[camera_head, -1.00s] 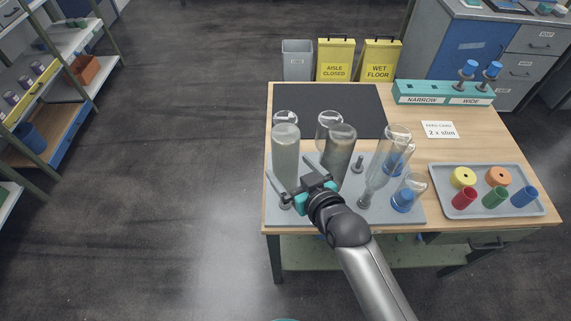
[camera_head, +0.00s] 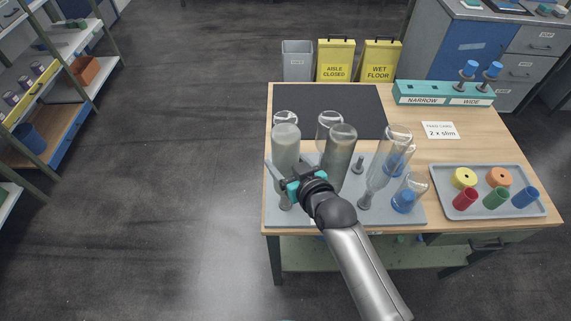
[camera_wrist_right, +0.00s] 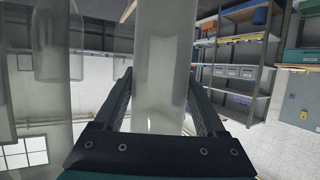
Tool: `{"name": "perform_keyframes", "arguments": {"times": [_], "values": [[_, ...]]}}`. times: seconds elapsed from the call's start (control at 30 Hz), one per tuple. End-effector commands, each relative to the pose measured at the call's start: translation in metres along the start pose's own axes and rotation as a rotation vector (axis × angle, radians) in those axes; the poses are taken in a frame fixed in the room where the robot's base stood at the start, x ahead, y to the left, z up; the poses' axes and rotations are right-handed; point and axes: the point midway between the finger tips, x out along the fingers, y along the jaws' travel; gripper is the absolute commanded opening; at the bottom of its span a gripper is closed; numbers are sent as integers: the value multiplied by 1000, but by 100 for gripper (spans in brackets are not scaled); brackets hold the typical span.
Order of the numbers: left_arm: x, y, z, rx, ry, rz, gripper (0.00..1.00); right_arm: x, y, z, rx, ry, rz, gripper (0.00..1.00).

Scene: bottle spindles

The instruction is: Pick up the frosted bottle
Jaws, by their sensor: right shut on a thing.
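The frosted bottle (camera_head: 285,143) is pale and cloudy and stands upright at the front left of the grey spindle board (camera_head: 318,213). My right gripper (camera_head: 284,175) is around its lower part, shut on it, and hides some of it. In the right wrist view the frosted bottle (camera_wrist_right: 163,65) fills the space between the two fingers (camera_wrist_right: 160,112). My left gripper is not in view.
A darker grey bottle (camera_head: 338,158) stands close to the right. Clear bottles (camera_head: 328,124) stand behind, and more (camera_head: 383,165) stand to the right. A tray (camera_head: 480,212) holds coloured parts. A black mat (camera_head: 355,100) lies clear at the back.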

Motion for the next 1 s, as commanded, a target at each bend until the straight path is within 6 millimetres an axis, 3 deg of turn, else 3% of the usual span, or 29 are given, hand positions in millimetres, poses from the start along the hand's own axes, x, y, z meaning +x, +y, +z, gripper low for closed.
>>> {"name": "perform_keyframes", "arguments": {"times": [0.07,0.5,1.0], "values": [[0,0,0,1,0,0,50,0,0,0,0,-1,0,49],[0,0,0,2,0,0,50,0,0,0,-1,-1,0,0],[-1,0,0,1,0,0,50,-2,0,-6,-1,5,1,0]]}}
